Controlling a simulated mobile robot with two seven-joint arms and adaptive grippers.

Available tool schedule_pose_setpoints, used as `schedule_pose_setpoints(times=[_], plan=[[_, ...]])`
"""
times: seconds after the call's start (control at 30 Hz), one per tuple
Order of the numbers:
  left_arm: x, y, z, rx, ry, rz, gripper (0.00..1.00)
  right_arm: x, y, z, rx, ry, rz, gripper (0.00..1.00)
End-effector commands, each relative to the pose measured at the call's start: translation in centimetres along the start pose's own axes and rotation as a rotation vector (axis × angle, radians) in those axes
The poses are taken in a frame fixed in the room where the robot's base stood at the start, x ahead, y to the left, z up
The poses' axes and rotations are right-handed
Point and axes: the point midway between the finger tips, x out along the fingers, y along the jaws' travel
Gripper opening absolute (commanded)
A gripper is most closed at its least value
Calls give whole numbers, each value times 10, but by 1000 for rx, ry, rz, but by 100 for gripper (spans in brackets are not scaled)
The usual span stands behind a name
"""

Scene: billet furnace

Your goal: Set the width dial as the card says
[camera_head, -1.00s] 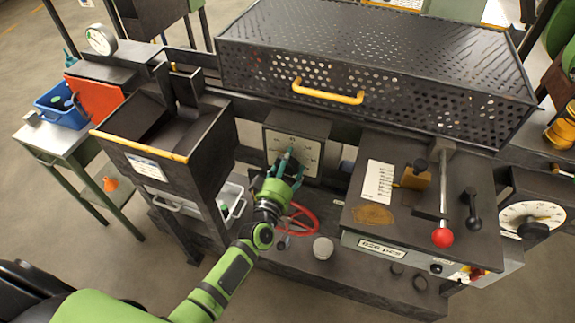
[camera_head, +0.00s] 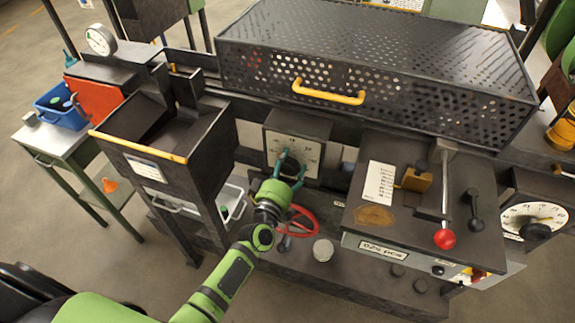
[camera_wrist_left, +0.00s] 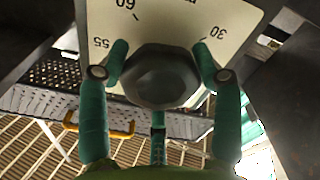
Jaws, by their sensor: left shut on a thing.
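The dial on the upright grey panel has a pale face (camera_head: 312,150) with printed numbers; its face (camera_wrist_left: 218,22) shows 60, 55 and 30 in the left wrist view. Its dark faceted knob (camera_wrist_left: 160,78) fills the middle of that view. My left gripper (camera_head: 291,164) is at the dial, its teal fingers shut on either side of the knob. A white card (camera_head: 379,183) with several lines of print lies on the machine top to the right; the print is too small to read. I cannot tell the knob's pointer setting. My right gripper is out of view.
A red handwheel (camera_head: 303,221) sits just below the dial. A second round dial (camera_head: 534,219) is at the far right. A lever with a red ball (camera_head: 444,239) stands near the card. A perforated guard (camera_head: 375,70) with a yellow handle is above.

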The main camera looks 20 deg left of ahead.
Motion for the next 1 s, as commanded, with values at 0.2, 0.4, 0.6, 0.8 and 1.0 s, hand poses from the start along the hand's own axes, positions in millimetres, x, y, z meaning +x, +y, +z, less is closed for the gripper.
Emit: schedule_pose_setpoints(times=[0.2,0.4,0.6,0.8,1.0], plan=[[-3,-3,8,0,-18,-6,88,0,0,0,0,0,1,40],[-2,-2,4,1,-12,-3,88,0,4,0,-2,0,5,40],[-17,-2,4,1,-11,-3,88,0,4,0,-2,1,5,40],[-59,-2,5,2,-15,-5,88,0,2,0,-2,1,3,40],[-98,-1,5,1,-15,-5,88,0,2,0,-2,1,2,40]])
